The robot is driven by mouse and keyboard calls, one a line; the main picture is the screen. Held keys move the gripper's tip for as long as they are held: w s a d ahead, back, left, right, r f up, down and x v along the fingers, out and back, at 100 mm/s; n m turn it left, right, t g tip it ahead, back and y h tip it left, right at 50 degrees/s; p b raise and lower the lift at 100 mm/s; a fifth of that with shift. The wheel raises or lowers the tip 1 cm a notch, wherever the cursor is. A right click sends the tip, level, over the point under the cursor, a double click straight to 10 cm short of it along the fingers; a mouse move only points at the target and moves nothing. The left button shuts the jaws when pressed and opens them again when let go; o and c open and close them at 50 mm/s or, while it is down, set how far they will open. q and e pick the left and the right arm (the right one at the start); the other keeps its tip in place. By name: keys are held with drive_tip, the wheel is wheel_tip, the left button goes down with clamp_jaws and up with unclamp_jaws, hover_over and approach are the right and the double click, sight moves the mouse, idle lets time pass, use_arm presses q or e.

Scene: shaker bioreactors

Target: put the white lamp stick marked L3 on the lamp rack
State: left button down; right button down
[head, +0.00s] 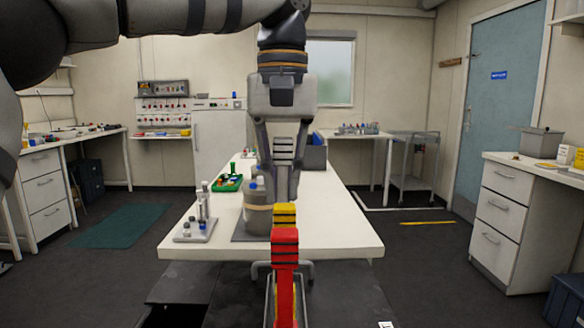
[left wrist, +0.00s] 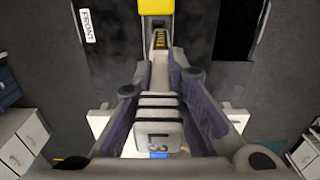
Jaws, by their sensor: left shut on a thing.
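The white lamp stick (left wrist: 158,130) carries black bands, and its L3 mark reads in the left wrist view. It also shows in the head view (head: 283,152), upright between the fingers of my left gripper (head: 281,190). That gripper is shut on it; it also shows in the left wrist view (left wrist: 160,78). Just in front of it stand a yellow lamp stick (head: 285,214) and a red lamp stick (head: 285,250), in line. They stand at what looks like the lamp rack, with thin metal rails (head: 270,300). My right gripper is out of view.
The white table (head: 335,235) holds a grey vessel (head: 258,218), a small stand with vials (head: 197,230) and a green tray (head: 229,183) left of my gripper. Its right front part is clear. A drawer bench (head: 507,210) stands at the right.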

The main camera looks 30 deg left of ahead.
use_arm(q)
drive_tip(key=shift+w+f, duration=0.15)
drive_tip(key=shift+f, duration=1.3)
drive_tip(key=shift+r, duration=0.1)
drive_tip(key=shift+f, duration=2.1)
idle(1.6)
drive_tip(key=c, duration=1.5)
unclamp_jaws()
drive_tip(key=shift+c, duration=0.2)
